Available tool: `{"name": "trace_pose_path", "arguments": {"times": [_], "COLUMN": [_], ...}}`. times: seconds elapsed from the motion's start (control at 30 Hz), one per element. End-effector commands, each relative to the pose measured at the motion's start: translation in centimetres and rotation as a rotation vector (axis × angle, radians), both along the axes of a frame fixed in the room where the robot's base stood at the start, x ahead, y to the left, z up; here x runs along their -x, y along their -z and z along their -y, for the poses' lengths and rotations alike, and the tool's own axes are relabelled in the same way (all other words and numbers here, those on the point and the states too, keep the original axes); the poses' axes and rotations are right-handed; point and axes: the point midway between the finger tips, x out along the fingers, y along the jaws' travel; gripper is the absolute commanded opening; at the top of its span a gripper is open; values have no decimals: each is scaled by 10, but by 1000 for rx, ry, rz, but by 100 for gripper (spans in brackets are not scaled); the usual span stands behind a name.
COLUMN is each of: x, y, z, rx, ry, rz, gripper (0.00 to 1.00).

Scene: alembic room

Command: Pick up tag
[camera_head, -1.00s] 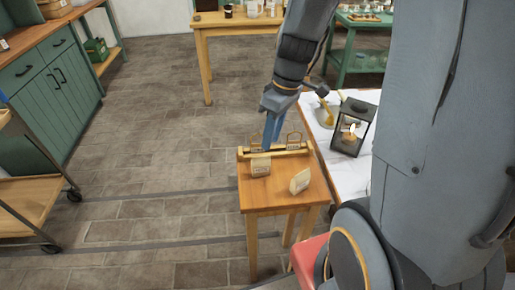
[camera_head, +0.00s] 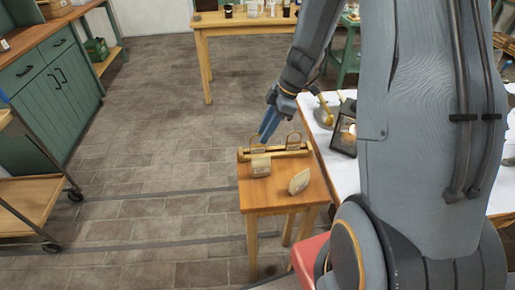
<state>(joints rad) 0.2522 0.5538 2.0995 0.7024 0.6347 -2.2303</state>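A small wooden table (camera_head: 279,193) holds a low wooden rack (camera_head: 277,152). Two small tags with loops stand at the rack, a left tag (camera_head: 258,148) and a right tag (camera_head: 294,141). In front of the rack are a beige labelled pouch (camera_head: 261,167) and a second beige pouch (camera_head: 300,181), which is tilted. My gripper (camera_head: 265,140) points down just behind and above the left part of the rack. Its blue fingers look slightly parted, with nothing seen between them. I cannot tell whether a fingertip touches the rack or the left tag.
A white-topped table (camera_head: 340,171) with a dark lantern (camera_head: 345,138) and a brass-coloured item (camera_head: 325,112) stands close on the right. A red seat (camera_head: 307,258) is at the front. A wooden cart (camera_head: 40,205) is at left. The floor left of the small table is clear.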

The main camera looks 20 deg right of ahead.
Motion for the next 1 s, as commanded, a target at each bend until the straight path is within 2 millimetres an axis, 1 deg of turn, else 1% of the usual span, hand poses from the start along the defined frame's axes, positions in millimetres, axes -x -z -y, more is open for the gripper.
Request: {"name": "trace_pose_path", "arguments": {"times": [0.27,0.4,0.53,0.77,0.9,0.93,1.0], "x": [3,0,0,-1,-1,-1,-1], "y": [27,41,47,48,48,48,48], "z": [-9,-15,-16,-16,-17,-17,-17], "rx": [0,0,1,1,1,1,1], "ry": [-1,0,0,0,0,0,0], "rz": [-4,-2,0,1,1,1,1], "gripper": [26,26,26,26,2,0,0]}}
